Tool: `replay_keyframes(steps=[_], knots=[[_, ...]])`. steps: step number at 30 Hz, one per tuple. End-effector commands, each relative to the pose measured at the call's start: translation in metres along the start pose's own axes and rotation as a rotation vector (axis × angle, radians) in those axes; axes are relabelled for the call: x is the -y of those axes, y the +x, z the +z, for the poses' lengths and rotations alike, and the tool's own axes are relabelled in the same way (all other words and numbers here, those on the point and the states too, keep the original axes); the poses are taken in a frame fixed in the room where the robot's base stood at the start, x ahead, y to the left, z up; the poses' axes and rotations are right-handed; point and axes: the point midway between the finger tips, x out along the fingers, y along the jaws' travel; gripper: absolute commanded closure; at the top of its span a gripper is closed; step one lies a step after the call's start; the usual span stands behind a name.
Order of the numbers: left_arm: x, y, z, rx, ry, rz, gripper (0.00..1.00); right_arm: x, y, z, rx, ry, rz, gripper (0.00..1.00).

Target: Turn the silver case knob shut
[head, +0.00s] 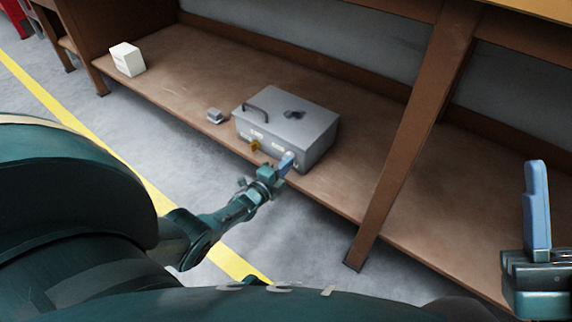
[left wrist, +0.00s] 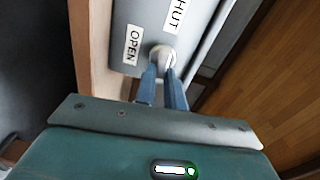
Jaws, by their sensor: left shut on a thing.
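The grey metal case (head: 318,127) stands on the low wooden shelf, with a handle and a dark fitting on its top. In the left wrist view, the silver knob (left wrist: 163,54) sits on the case's face near the labels OPEN (left wrist: 133,45) and SHUT (left wrist: 177,14). My left gripper (head: 287,161) is at the right part of the case's front. Its blue fingers (left wrist: 163,75) are shut on the silver knob, partly hiding it. My right gripper (head: 537,205) is raised at the right edge, away from the case; its finger gap cannot be made out.
A small grey box (head: 215,116) and a white box (head: 127,59) stand farther left on the shelf (head: 185,70). A slanted wooden post (head: 405,145) rises to the right.

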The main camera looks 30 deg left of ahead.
Motion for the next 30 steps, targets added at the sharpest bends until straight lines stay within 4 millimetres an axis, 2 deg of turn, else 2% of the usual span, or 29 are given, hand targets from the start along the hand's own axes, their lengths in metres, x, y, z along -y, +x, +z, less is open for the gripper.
replay_keyframes(steps=[9,22,23,30], knots=[[-0.0017,-0.0006,-0.0001,0.0,0.081,0.001,1.0,-0.0001,0.0,-0.0001,0.0,0.0,0.0,0.6],[-0.0019,-0.0007,0.0001,0.0,0.09,0.002,1.0,-0.0001,0.0001,-0.0001,0.0,0.0,0.0,0.6],[-0.0019,-0.0007,0.0,0.0,0.09,0.002,0.88,-0.0001,0.0001,-0.0001,0.0,0.0,0.0,0.6],[-0.0016,-0.0004,0.0002,0.0,0.089,0.001,0.68,-0.0001,0.0001,-0.0002,0.0,0.0,0.0,0.6]])
